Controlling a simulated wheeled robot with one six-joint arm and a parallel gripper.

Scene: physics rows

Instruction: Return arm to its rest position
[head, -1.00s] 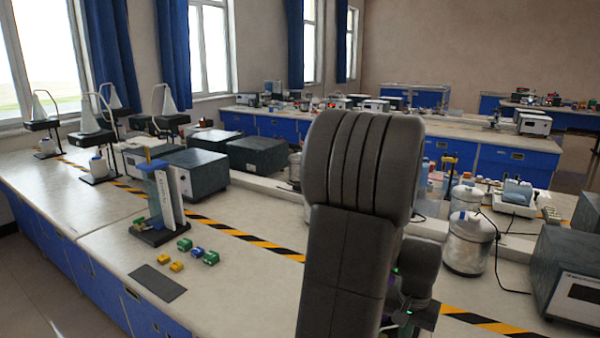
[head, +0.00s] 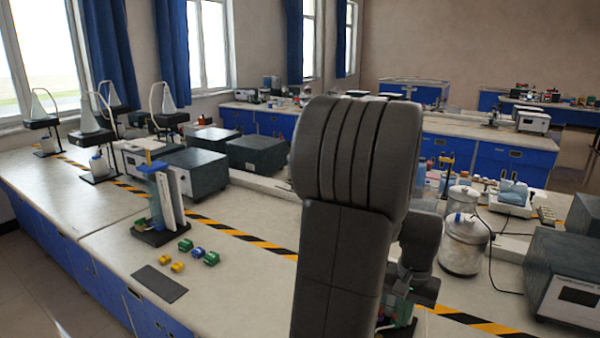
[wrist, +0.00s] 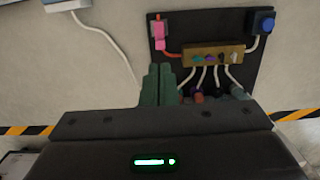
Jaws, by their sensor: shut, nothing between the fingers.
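My arm rises through the middle of the head view and hides part of the bench behind it. My gripper (wrist: 157,85) shows in the wrist view, its two green fingers together with nothing between them. Ahead of the fingers, a dark board (wrist: 215,30) lies on the pale bench. It carries a tan block (wrist: 213,55) with several wires, a pink part (wrist: 159,32) and a blue knob (wrist: 264,22). The fingertips are near the board's left edge in the picture; I cannot tell how high above it they are.
In the head view, several small yellow, green and blue blocks (head: 211,258) and a dark mat (head: 159,284) lie left of my arm. A blue-topped stand (head: 163,200) rises behind them. Glass jars (head: 464,244) and a grey instrument (head: 566,275) stand at right. Striped tape crosses the bench.

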